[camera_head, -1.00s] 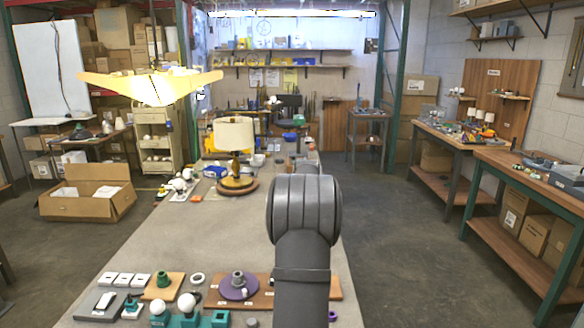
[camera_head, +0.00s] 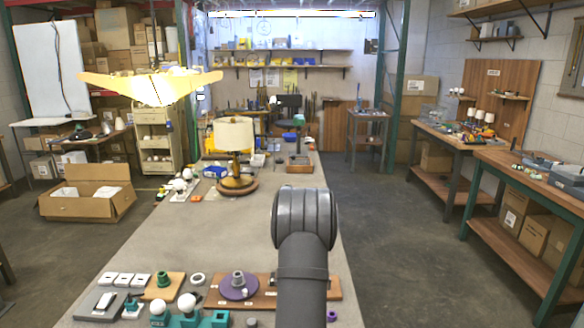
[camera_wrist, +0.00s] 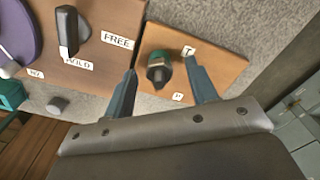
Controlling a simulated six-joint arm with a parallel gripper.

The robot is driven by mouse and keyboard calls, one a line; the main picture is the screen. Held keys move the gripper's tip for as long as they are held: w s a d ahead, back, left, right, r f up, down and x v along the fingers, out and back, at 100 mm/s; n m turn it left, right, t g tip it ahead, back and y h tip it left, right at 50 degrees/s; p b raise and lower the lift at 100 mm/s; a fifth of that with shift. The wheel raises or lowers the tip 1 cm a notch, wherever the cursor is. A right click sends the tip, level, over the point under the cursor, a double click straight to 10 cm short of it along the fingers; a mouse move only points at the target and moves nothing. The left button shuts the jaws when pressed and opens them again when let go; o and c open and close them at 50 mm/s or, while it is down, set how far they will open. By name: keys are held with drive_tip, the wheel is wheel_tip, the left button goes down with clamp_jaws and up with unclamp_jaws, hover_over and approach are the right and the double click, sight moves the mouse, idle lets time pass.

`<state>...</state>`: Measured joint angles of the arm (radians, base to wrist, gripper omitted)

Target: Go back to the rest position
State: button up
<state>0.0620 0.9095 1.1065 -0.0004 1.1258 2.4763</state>
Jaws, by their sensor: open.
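My gripper (camera_wrist: 160,68) shows in the wrist view with its two grey-blue fingers spread apart and nothing held between them. Beyond the fingers, a teal and black socket-like part (camera_wrist: 159,70) stands on a small wooden board (camera_wrist: 222,70); the fingers look apart from it. In the head view my arm rises at the bottom centre and the gripper itself is hidden.
A wooden board (camera_wrist: 110,17) with FREE and HOLD labels carries a dark lever (camera_wrist: 67,30). A purple disc (camera_head: 238,286) lies on the bench, near white bulbs in a teal holder (camera_head: 188,319). A lit lamp (camera_head: 235,137) stands farther back. The bench middle is clear.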

drive_tip(key=m, duration=0.5)
drive_tip(key=n, duration=0.3)
drive_tip(key=shift+r+n, duration=0.1)
drive_tip(key=shift+n, duration=2.2)
